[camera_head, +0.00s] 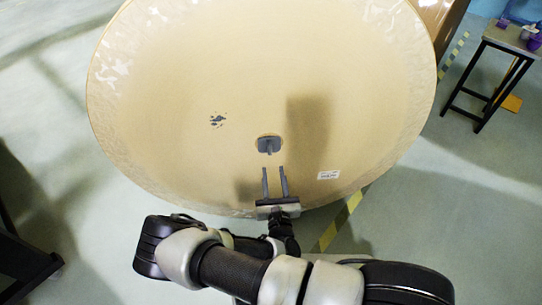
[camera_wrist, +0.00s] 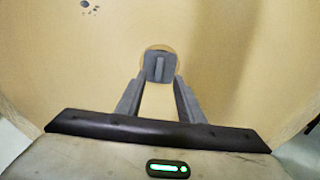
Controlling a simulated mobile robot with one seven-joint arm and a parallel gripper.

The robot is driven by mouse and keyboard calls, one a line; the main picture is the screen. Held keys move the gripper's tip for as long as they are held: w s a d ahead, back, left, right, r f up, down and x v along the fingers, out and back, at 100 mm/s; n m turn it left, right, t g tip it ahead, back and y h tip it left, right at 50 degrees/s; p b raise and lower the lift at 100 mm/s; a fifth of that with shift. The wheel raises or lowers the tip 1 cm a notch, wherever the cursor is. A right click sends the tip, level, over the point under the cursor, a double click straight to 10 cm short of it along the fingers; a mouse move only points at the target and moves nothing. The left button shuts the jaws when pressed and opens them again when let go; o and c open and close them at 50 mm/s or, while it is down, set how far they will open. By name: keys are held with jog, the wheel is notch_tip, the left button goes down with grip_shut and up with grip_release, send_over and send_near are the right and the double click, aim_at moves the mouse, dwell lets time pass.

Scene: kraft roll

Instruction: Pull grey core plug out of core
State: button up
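The grey core plug (camera_head: 268,145) sits in the round core hole near the middle of the big kraft roll's end face (camera_head: 200,70). In the wrist view the plug (camera_wrist: 159,68) shows a raised upright grip bar, with a tan rim of the core (camera_wrist: 148,49) around its upper edge. My gripper (camera_head: 274,169) is below the plug in the head view, its two fingers apart and pointing at it. In the wrist view my gripper (camera_wrist: 157,82) has its fingertips just short of the plug, one to each side, with nothing between them.
A white label (camera_head: 328,175) and a dark blue smudge (camera_head: 217,120) mark the roll's face. A small dark-legged table (camera_head: 513,42) with purple items stands at the upper right. Yellow-black tape (camera_head: 342,222) runs along the floor. A dark frame (camera_head: 25,262) is at the lower left.

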jog(key=w, duration=0.3)
jog(key=w+a+b, duration=0.1)
jog(key=w, duration=0.2)
jog(key=w+b, duration=0.1)
jog(key=w, duration=0.3)
jog(key=shift+a, duration=0.15)
grip_shut()
jog(key=p, duration=0.6)
send_near(270, 148)
jog(key=shift+s+d+r, duration=0.1)
jog(key=shift+s+d, duration=0.05)
jog(key=shift+s, duration=1.1)
jog(key=shift+s+d+r, duration=0.1)
jog(key=shift+s+d, duration=0.1)
jog(key=shift+s, duration=1)
